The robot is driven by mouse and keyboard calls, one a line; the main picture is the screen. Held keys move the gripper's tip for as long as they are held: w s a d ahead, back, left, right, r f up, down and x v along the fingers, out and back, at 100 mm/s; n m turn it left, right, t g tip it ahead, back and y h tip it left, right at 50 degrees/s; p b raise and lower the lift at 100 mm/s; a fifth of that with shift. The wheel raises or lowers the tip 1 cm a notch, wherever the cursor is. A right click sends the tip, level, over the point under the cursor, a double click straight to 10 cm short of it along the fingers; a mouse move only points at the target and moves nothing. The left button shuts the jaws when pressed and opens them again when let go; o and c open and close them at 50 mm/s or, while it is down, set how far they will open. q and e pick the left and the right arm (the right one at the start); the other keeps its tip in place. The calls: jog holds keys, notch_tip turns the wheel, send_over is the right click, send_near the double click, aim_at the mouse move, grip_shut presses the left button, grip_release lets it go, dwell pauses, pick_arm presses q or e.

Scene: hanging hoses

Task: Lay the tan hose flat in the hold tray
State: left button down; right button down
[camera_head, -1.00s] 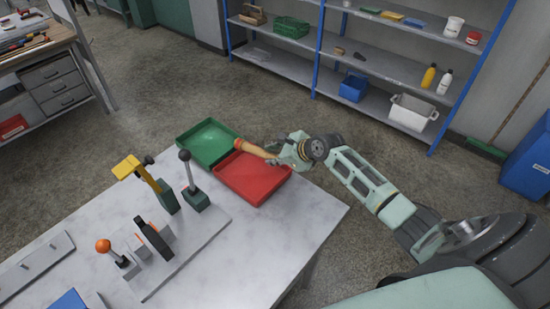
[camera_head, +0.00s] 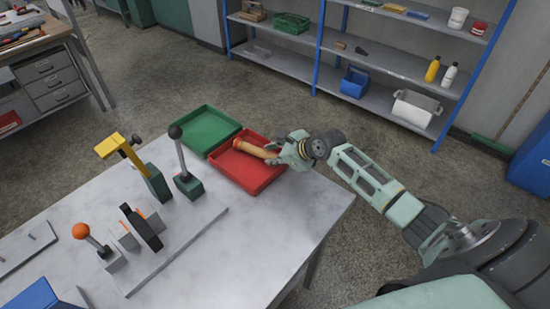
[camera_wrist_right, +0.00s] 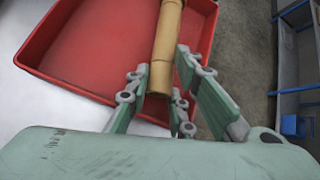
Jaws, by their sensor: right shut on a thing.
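The tan hose (camera_head: 256,150) is short, with an orange-red end at its left. My right gripper (camera_head: 279,155) is shut on its right end, at the right side of the red tray (camera_head: 247,183). The hose is over the inside of the red tray; I cannot tell whether it touches the floor. In the right wrist view the hose (camera_wrist_right: 165,45) runs away from the fingers (camera_wrist_right: 160,95) over the red tray (camera_wrist_right: 85,55). A green tray (camera_head: 208,128) stands beside the red one. No label shows which is the hold tray. My left gripper is not in view.
A fixture with levers (camera_head: 184,160), a yellow-topped post (camera_head: 135,155) and an orange-knobbed lever (camera_head: 88,238) stands on the table (camera_head: 255,235), left of the trays. The table's right front part is clear. A shelf rack (camera_head: 385,65) stands behind.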

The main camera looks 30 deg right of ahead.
jog(key=shift+f, duration=0.1)
jog(key=c, duration=1.5)
grip_release()
jog(key=shift+o, duration=0.2)
jog(key=shift+s, duration=0.1)
jog(key=v, duration=1.2)
jog(key=shift+f, duration=0.1)
